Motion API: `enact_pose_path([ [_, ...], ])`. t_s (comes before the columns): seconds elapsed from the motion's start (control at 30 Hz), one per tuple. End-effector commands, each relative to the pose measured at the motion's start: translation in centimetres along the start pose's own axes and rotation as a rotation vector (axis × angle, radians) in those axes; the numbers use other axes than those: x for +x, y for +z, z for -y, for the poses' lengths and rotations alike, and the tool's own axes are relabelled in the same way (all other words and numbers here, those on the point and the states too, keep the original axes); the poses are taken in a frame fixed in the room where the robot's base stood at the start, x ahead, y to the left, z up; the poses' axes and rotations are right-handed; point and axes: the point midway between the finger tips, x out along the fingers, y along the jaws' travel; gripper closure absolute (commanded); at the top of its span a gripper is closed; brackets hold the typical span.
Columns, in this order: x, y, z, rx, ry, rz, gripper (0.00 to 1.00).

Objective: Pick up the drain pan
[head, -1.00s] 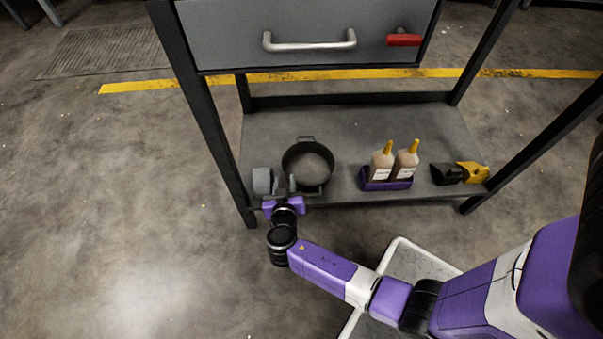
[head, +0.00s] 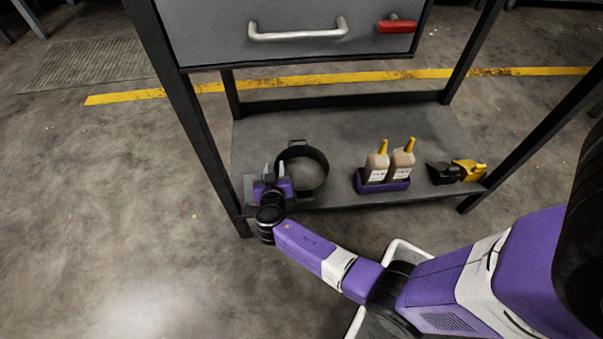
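The drain pan (head: 322,172) is a round black pan with a raised wall and small lugs on its rim. It sits on the lower shelf of the workbench, toward the left. My gripper (head: 274,170) is at the pan's left front side, with its two pale fingers pointing toward the back of the shelf. The fingers look apart. The right finger overlaps the pan's left wall in the picture; I cannot tell whether it touches. My gripper hides part of the pan's left front edge.
To the right are two bottles with yellow tips (head: 389,165) in a purple tray (head: 382,186), then a black and yellow item (head: 457,172). A drawer (head: 300,35) hangs above; legs flank the shelf.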

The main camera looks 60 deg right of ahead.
Motion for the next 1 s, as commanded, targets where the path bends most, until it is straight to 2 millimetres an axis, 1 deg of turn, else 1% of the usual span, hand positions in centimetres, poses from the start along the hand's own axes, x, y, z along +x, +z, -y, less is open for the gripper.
enact_pose_path([
  [0.07,-0.05,-0.04,-0.01,0.000,0.000,0.000,0.69],
  [0.1,-0.05,-0.04,-0.01,0.000,0.000,0.000,0.73],
  [0.23,-0.06,-0.03,0.00,0.000,0.000,0.000,0.98],
  [0.27,-0.06,-0.03,0.00,0.000,0.000,0.000,1.00],
  [1.0,-0.09,0.00,0.02,-0.001,-0.001,0.000,1.00],
])
